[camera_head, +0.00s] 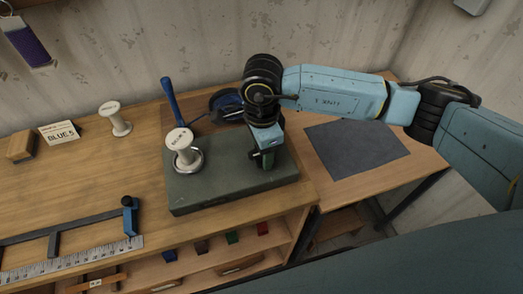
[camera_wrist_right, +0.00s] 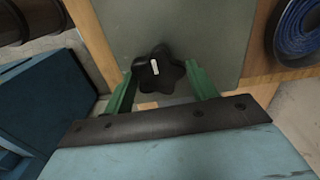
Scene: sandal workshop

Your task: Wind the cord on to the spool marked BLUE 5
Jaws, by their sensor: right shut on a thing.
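A white spool (camera_head: 183,150) stands upright in a metal ring on the grey-green winder base (camera_head: 225,190); its top label is too small to read surely, and I see no cord on its barrel. A coil of blue cord (camera_head: 226,102) lies in a dark dish behind the base, partly hidden by my right arm; it also shows in the wrist view (camera_wrist_right: 300,28). My right gripper (camera_head: 267,160) is over the base's right end. My left gripper is out of view.
A second white spool (camera_head: 115,120) stands behind left, near a card reading BLUE 5 (camera_head: 60,133) and a wooden block (camera_head: 21,146). A blue-handled lever (camera_head: 171,102) rises behind the base. A steel ruler (camera_head: 75,260) lies front left. A dark mat (camera_head: 356,147) lies clear at right.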

